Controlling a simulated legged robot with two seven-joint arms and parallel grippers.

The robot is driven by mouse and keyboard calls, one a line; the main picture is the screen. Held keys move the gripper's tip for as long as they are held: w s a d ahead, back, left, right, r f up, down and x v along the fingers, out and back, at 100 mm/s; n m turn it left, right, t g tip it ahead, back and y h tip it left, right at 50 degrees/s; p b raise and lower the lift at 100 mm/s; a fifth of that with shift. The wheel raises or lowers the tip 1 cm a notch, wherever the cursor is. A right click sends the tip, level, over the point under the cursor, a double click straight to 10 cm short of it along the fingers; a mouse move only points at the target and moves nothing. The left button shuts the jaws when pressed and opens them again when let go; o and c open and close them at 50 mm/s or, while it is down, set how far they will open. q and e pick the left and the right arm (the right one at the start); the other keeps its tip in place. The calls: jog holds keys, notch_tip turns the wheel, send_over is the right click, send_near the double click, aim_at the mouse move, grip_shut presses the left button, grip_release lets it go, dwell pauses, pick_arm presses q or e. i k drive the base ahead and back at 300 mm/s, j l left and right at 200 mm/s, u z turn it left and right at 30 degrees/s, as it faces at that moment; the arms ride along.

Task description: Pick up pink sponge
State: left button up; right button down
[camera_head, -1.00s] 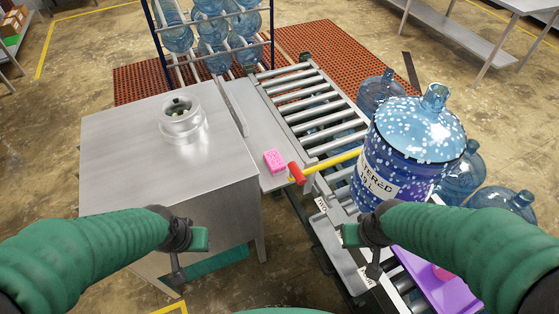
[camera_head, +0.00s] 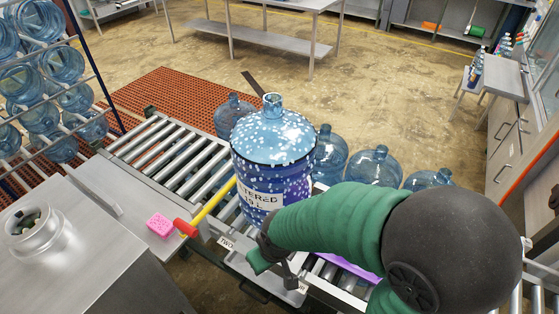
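The pink sponge (camera_head: 160,225) lies on the metal ledge beside the roller conveyor, at the left of the head view. It is close to the red end of a yellow-handled tool (camera_head: 188,228). My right gripper (camera_head: 272,272) is to the right of the sponge and apart from it, in front of the large jug. Its fingers are spread, with nothing seen between them. My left gripper is out of view.
A big speckled blue jug (camera_head: 272,145) stands on the roller conveyor (camera_head: 165,150), right of the sponge. Several blue jugs stand behind it. A metal cabinet (camera_head: 90,265) with a round fitting (camera_head: 35,232) borders the ledge at left. A jug rack (camera_head: 85,60) stands at far left.

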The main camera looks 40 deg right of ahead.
aim_at(162, 227)
jog(key=i+l+u, duration=0.15)
jog(key=u, duration=0.2)
jog(key=i+l+u, duration=0.1)
jog(key=u, duration=0.25)
jog(key=l, duration=0.1)
